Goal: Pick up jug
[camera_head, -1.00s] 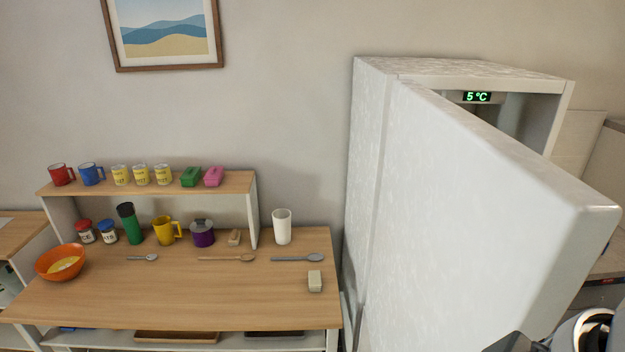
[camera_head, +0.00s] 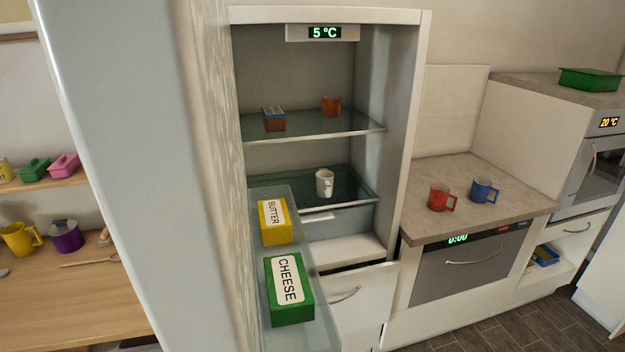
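A white jug (camera_head: 324,183) with a handle stands upright on the lower glass shelf (camera_head: 349,187) inside the open fridge. Nothing covers it in the head view. Neither of my grippers is in view.
The fridge door (camera_head: 120,150) stands open at the left; its door shelf holds a yellow butter box (camera_head: 274,222) and a green cheese box (camera_head: 288,289). The upper shelf (camera_head: 300,124) holds two small items. A red mug (camera_head: 440,198) and a blue mug (camera_head: 484,190) stand on the right counter (camera_head: 420,222).

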